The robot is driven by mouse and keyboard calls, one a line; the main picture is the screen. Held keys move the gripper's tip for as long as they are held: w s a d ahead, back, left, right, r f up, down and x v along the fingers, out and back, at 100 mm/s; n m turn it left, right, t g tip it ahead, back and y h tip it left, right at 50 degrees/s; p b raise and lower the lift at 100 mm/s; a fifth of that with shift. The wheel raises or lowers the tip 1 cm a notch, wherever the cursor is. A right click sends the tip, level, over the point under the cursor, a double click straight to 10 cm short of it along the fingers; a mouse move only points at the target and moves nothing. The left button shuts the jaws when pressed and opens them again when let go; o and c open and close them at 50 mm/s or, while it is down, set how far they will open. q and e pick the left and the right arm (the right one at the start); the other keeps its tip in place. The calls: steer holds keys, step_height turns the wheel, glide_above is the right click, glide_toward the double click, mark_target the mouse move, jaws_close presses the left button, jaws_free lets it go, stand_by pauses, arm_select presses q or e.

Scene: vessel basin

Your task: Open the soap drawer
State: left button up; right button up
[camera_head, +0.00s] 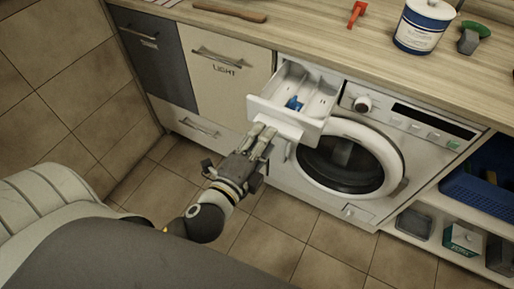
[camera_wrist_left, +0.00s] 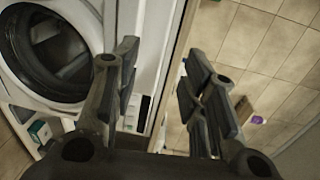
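The soap drawer (camera_head: 316,97) is pulled out from the upper left of the white washing machine (camera_head: 385,130) in the head view. Its open compartments show, with a small blue part (camera_head: 294,104) inside. My left gripper (camera_head: 263,131) is just below and in front of the drawer's front panel. I cannot tell whether its fingertips touch the panel. In the left wrist view the two fingers of this gripper (camera_wrist_left: 160,75) stand apart with nothing held between them. The machine's round door (camera_wrist_left: 55,50) shows at left there. My right gripper is in neither view.
A wooden counter (camera_head: 300,40) runs above, with a white-and-blue tub (camera_head: 424,27) and a red tool (camera_head: 356,14). Cabinets (camera_head: 228,85) stand to the left. A blue basket (camera_head: 485,185) sits on the right shelves. The tiled floor (camera_head: 310,235) in front is clear.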

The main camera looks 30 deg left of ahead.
arm_select(q)
steer(key=shift+s+f+b, duration=0.15)
steer(key=shift+s+b, duration=0.25)
steer(key=shift+s, duration=0.75)
steer(key=shift+p, duration=0.3)
